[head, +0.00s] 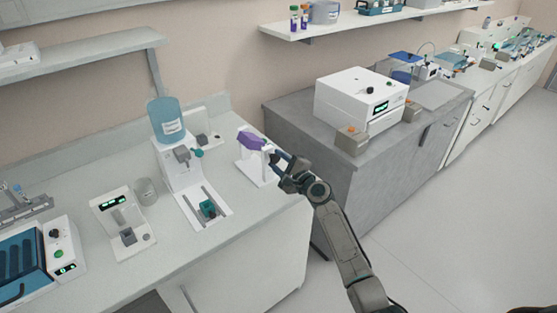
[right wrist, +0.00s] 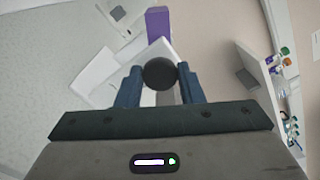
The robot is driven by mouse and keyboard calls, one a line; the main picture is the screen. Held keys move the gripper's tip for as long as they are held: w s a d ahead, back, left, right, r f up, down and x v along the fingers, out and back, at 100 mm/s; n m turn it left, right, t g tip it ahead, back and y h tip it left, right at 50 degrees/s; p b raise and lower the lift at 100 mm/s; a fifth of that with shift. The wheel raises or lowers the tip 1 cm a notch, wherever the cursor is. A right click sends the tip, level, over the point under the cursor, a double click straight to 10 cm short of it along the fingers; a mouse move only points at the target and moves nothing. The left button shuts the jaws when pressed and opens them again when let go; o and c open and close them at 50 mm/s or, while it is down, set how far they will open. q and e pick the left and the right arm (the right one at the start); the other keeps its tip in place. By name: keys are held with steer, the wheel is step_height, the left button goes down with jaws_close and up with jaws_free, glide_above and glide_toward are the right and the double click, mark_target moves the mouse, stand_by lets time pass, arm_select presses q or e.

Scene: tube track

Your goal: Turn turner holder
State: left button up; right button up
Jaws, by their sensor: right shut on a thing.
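The turner holder (head: 247,142) is a purple block on a white stand (head: 249,169) near the right end of the left bench. In the right wrist view the purple block (right wrist: 158,24) lies beyond the fingertips. My right gripper (head: 279,160) reaches the stand from the right. In the right wrist view its blue fingers (right wrist: 160,75) are shut on a round dark knob (right wrist: 159,73) at the holder's side. The knob is mostly hidden by the fingers in the head view. My left gripper is not in view.
A dispenser with a blue bottle (head: 168,118) stands left of the stand. A small white device (head: 122,224) and a grey cup (head: 146,190) are farther left. A grey cabinet (head: 350,190) bears a white box machine (head: 358,102) at the right.

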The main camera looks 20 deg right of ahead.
steer(key=shift+f+m+p, duration=0.1)
steer(key=shift+m+p, duration=1)
steer(key=shift+m, duration=1.8)
steer(key=o, duration=1)
steer(key=v, duration=1)
steer(key=shift+s+b, duration=0.4)
steer(key=shift+b, duration=0.05)
steer(key=shift+d, duration=0.15)
steer(key=shift+c, duration=0.2)
